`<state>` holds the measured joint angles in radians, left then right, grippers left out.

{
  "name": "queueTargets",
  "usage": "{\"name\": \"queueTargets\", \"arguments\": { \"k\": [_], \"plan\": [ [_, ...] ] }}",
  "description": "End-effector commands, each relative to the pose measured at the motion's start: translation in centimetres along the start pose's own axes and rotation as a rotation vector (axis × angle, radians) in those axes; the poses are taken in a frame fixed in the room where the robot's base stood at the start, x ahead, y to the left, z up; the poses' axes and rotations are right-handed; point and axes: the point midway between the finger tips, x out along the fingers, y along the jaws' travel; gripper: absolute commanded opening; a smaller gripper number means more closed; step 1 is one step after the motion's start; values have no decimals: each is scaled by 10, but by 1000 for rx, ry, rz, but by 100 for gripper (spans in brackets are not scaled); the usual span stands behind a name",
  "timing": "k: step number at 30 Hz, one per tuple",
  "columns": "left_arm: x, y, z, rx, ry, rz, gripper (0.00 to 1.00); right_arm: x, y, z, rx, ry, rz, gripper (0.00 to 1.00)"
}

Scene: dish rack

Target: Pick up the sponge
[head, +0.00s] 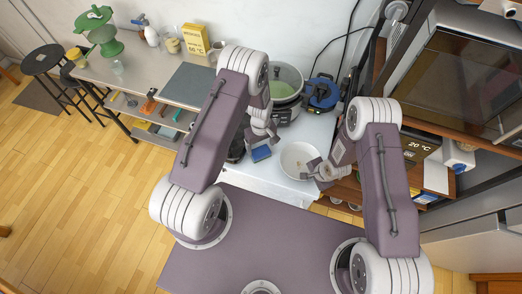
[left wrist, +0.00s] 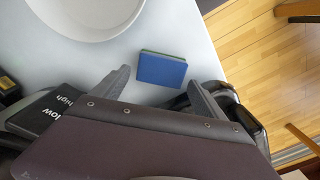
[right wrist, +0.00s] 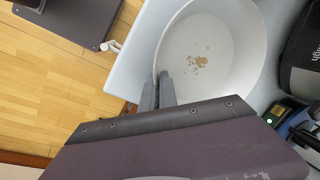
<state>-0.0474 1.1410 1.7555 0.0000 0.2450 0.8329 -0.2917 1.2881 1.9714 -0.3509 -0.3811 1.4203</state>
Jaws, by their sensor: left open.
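The sponge (head: 261,153), blue with a green layer, lies on the white counter (head: 266,178) left of the bowl. In the left wrist view the sponge (left wrist: 162,70) sits just beyond and between the fingertips. My left gripper (left wrist: 155,83) is open and empty, with its fingers apart on either side of the sponge's near end; it does not touch it visibly. My right gripper (right wrist: 157,92) has its fingers close together on the rim of the white bowl (right wrist: 205,75), which has brown spots inside. The bowl (head: 298,156) stands on the counter.
Behind the sponge stand a cooker (head: 286,84) with a glass lid and a blue-and-black device (head: 321,94). A grey side table (head: 140,70) with shelves is at the left. The counter in front of the sponge is clear.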

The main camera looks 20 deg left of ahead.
Motion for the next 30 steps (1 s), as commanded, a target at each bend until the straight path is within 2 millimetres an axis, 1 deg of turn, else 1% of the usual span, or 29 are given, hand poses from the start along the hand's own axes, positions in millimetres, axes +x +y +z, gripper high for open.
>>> {"name": "queueTargets", "arguments": {
  "k": [2,6,9,12,17,20,21,22,23,24,28,30],
  "plan": [
    [6,-1,1,0,-1,-1,83,0,0,0,0,0,0,0],
    [33,-3,2,0,-2,-3,83,0,0,0,0,0,0,0],
    [47,-2,1,0,-1,-2,83,0,0,0,0,0,0,0],
    [52,-1,1,0,1,0,83,0,0,0,0,0,0,0],
    [51,-1,1,0,1,0,83,0,0,0,0,0,0,0],
    [51,-1,1,0,0,0,58,0,0,0,0,0,0,0],
    [51,-1,1,0,0,0,47,0,0,0,0,0,0,0],
    [51,-1,1,0,0,0,39,0,0,0,0,0,0,0],
    [51,-2,1,0,0,0,39,0,0,0,0,0,0,0],
    [51,-2,1,0,0,0,33,0,0,0,0,0,0,0],
    [51,-2,1,0,0,0,33,0,0,0,0,0,0,0],
    [46,-1,1,0,1,1,33,0,0,0,0,0,0,0]
  ]
}}
